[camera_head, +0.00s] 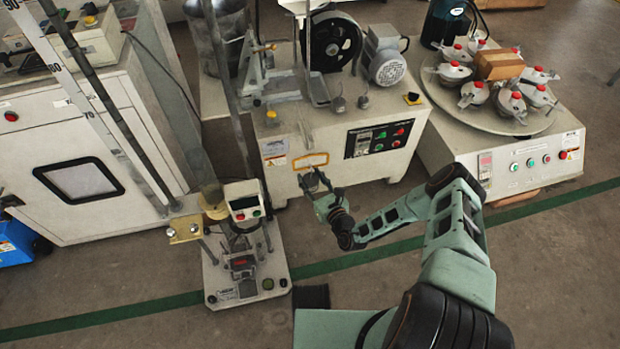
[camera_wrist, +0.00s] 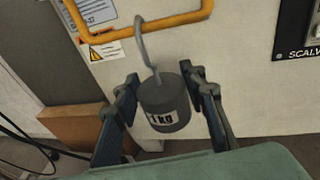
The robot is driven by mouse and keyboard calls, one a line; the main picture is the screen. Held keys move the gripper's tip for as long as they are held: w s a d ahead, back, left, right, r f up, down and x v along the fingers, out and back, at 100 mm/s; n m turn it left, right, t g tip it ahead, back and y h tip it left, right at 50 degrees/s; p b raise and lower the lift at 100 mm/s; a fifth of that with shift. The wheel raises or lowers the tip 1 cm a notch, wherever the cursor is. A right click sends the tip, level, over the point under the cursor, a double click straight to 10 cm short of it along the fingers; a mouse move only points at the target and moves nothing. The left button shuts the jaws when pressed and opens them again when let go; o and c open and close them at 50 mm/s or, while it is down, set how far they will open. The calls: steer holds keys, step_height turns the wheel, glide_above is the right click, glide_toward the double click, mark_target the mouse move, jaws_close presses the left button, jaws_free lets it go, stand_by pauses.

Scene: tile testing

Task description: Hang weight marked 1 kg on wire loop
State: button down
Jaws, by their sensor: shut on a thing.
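A grey cylindrical weight (camera_wrist: 165,108) marked "1 kg" is held between the two fingers of my gripper (camera_wrist: 160,82) in the wrist view. Its wire hook (camera_wrist: 149,55) stands up from its top. The orange-yellow wire loop (camera_wrist: 170,22) is at the top of the wrist view, against a light machine front. The hook crosses the loop's lower bar in the picture; I cannot tell whether it is caught on it. In the head view, my gripper (camera_head: 318,186) is just below the loop (camera_head: 311,153), in front of the machine. The weight is too small to make out there.
The cream machine (camera_head: 280,186) bearing the loop has a black button panel (camera_head: 378,138). A test stand (camera_head: 246,270) is on the floor to the left. A machine with a round platter (camera_head: 490,117) stands to the right. Floor in front is mostly clear.

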steer(key=shift+f, duration=0.2)
stand_by(0.6)
steer(key=c, duration=1.1)
jaws_free()
steer(key=shift+c, duration=0.2)
